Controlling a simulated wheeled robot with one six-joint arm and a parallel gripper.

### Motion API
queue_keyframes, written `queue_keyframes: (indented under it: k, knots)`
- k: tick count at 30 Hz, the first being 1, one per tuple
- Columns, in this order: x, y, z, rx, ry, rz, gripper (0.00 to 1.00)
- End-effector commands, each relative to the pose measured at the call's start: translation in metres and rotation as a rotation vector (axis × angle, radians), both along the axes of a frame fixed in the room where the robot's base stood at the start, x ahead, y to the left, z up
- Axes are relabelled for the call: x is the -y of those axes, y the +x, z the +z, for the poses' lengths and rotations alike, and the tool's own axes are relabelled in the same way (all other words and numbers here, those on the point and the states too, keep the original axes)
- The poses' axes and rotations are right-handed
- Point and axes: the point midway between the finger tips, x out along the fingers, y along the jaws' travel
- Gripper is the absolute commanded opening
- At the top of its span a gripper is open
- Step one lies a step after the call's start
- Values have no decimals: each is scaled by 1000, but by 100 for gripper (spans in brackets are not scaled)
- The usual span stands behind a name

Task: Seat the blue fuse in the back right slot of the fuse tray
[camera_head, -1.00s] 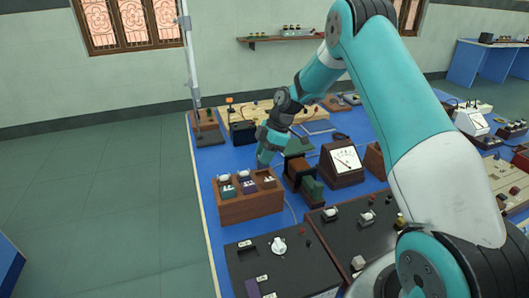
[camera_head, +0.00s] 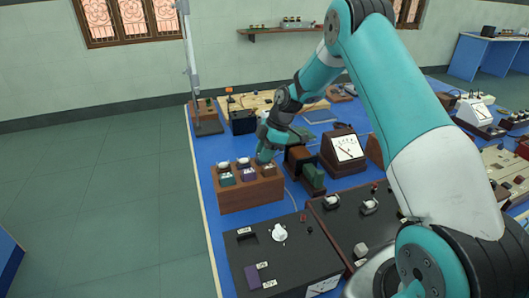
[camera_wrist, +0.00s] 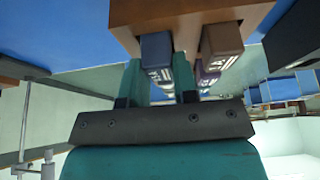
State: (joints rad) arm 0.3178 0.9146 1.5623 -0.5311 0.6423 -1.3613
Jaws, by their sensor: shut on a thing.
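The fuse tray (camera_head: 250,197) is a brown wooden block on the blue bench, with purple and green fuses in its slots. In the wrist view its brown edge (camera_wrist: 190,12) crosses the top. My gripper (camera_head: 264,158) is at the tray's back right corner. In the wrist view my gripper (camera_wrist: 158,75) is shut on the blue fuse (camera_wrist: 156,48), one finger on each side. The fuse's far end meets the tray's edge; how deep it sits in the slot is hidden. A brown fuse (camera_wrist: 222,40) and a purple fuse (camera_wrist: 207,78) are beside it.
A dark panel with a white knob (camera_head: 279,233) lies in front of the tray. A brown and green block (camera_head: 303,165) and a meter (camera_head: 343,150) stand to its right. A stand with a pole (camera_head: 208,127) is behind it.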

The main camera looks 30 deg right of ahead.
Motion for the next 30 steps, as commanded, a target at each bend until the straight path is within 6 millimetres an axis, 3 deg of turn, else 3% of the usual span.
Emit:
queue_keyframes:
  k: [1, 4, 5, 17, 20, 30]
  knots:
    - [0, 0, 0, 0, 0, 0, 32]
    - [0, 0, 0, 0, 0, 0, 55]
    - [0, 0, 0, 0, 0, 0, 57]
    - [5, 0, 10, 4, -1, -2, 57]
    - [12, -1, 26, 5, -2, -2, 57]
    - [47, -9, 105, 5, -2, -2, 57]
